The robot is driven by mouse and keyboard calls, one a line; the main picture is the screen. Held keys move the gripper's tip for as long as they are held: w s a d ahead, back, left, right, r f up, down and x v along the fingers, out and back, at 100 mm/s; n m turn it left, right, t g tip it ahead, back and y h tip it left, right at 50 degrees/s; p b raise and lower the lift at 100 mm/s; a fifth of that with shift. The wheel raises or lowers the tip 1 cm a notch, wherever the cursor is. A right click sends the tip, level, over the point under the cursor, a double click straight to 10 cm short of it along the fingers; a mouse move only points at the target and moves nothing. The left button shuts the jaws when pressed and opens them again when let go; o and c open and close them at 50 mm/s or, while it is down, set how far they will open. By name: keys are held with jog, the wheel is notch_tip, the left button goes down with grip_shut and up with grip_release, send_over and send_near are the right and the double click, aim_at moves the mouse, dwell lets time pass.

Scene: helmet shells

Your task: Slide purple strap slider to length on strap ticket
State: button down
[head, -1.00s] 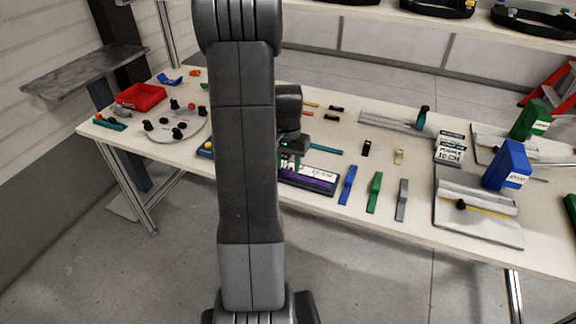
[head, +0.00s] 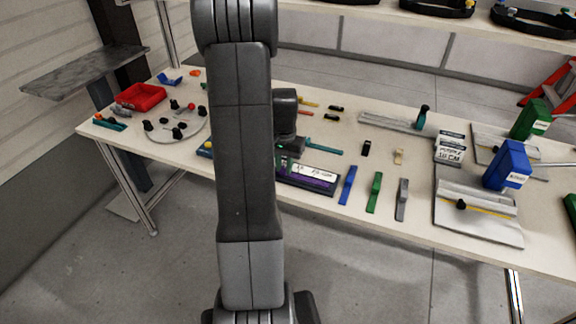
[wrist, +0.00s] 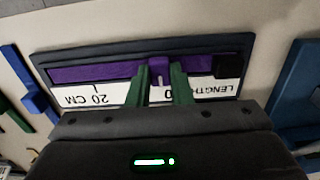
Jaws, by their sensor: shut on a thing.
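The purple strap (wrist: 95,74) lies along a dark tray (wrist: 60,56), with a white length scale in front of it in the wrist view. The purple slider (wrist: 158,72) stands on the strap between the two green fingers of my gripper (wrist: 161,65), which is shut on it. A "20 CM" mark shows upside down to the left; the mark beside the fingers is partly covered. In the head view the tray (head: 322,188) is partly hidden by my arm, and my gripper (head: 290,151) is at its far side. A ticket (head: 449,154) reads purple, 10 CM.
Blue (head: 348,185), green (head: 374,192) and grey (head: 402,199) strips lie right of the tray. A teal strip (head: 324,147) lies behind it. A round plate with knobs (head: 176,133) and a red bin (head: 141,96) are at the left.

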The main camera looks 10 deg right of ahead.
jog(key=shift+w+a, duration=0.45)
jog(key=shift+a, duration=0.15)
jog(key=c, duration=1.3)
grip_release()
jog(key=shift+r, duration=0.1)
notch_tip(320, 180, up, 14)
jog(key=shift+f, duration=0.15)
